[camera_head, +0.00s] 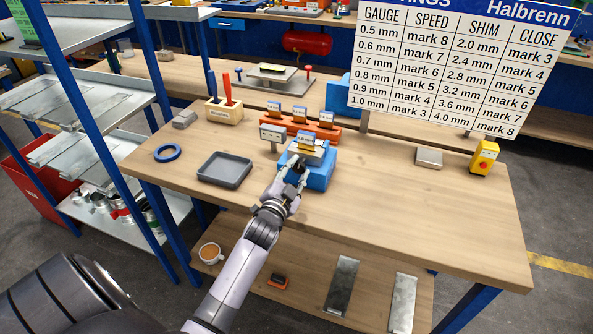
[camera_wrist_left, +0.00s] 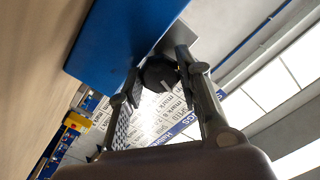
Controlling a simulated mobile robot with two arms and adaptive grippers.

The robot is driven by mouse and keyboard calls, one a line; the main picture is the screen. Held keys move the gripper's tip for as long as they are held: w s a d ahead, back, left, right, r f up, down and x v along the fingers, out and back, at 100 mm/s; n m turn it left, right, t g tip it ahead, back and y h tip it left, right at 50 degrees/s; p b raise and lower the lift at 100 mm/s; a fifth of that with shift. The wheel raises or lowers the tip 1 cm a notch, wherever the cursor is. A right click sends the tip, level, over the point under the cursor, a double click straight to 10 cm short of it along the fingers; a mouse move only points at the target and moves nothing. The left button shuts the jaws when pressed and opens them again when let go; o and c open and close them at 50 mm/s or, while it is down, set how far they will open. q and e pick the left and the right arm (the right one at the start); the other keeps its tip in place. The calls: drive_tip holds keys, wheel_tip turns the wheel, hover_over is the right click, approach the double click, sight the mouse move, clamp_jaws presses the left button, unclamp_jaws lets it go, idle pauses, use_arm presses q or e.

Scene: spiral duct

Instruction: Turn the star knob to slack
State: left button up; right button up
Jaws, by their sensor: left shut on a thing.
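The star knob (camera_wrist_left: 158,73) is a dark round knob on the blue machine (camera_wrist_left: 125,38), seen in the left wrist view. My left gripper (camera_wrist_left: 155,82) has its two fingers on either side of the knob and is shut on it. In the head view my left gripper (camera_head: 292,178) is at the front of the blue machine (camera_head: 318,175), which stands on the wooden bench. The gripper hides the knob there, and I cannot read its setting. My right gripper is not in view.
A grey tray (camera_head: 225,169) and a blue ring (camera_head: 167,152) lie left of the machine. An orange rack (camera_head: 300,128) with several labelled blocks stands behind. A yellow box with a red button (camera_head: 484,157) stands right. The bench front right is clear.

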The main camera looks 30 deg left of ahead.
use_arm(q)
drive_tip(key=shift+f, duration=0.1)
idle(0.3)
drive_tip(key=o, duration=1.1)
drive_tip(key=shift+o, duration=0.2)
drive_tip(key=v, duration=1.2)
